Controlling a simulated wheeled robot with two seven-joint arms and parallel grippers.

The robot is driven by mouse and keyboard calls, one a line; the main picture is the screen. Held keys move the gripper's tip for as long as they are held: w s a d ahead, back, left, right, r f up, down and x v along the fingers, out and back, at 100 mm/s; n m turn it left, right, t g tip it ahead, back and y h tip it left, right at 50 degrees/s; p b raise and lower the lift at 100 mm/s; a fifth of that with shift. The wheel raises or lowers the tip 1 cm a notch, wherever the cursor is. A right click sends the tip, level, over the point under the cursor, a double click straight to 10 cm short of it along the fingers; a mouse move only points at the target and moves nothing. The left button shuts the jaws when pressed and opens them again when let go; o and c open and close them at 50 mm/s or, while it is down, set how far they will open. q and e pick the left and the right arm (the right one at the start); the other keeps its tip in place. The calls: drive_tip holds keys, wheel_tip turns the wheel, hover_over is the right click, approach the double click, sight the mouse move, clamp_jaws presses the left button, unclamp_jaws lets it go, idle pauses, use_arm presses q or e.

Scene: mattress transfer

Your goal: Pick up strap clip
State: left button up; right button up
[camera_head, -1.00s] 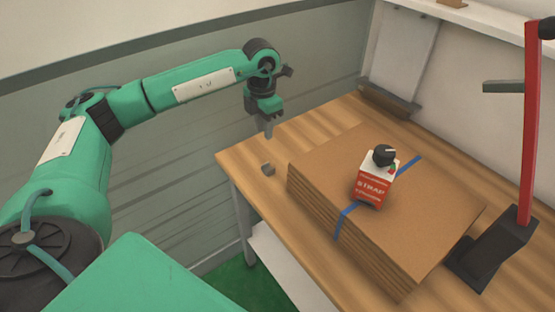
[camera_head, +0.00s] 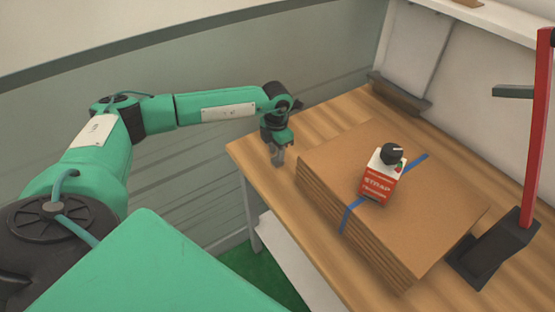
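My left gripper (camera_head: 278,157) points down at the table's left part, beside the cardboard stack. Its fingertips are low, at or very near the tabletop, where the small grey strap clip lay in the earlier frame. The clip is not clearly distinguishable now; it is hidden by or merged with the grey fingertips. I cannot tell whether the fingers are open or closed around it. My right gripper is not in view.
A flat cardboard stack (camera_head: 337,160) with a blue strap (camera_head: 352,206) lies on the wooden table (camera_head: 318,128). A red-and-white box (camera_head: 377,185) with a black knob sits on it. A red-posted tool with a black base (camera_head: 493,247) stands at right.

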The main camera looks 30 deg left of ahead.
use_arm(q)
drive_tip(key=shift+f, duration=0.35)
drive_tip(key=shift+c, duration=0.4)
drive_tip(key=c, duration=0.4)
clamp_jaws()
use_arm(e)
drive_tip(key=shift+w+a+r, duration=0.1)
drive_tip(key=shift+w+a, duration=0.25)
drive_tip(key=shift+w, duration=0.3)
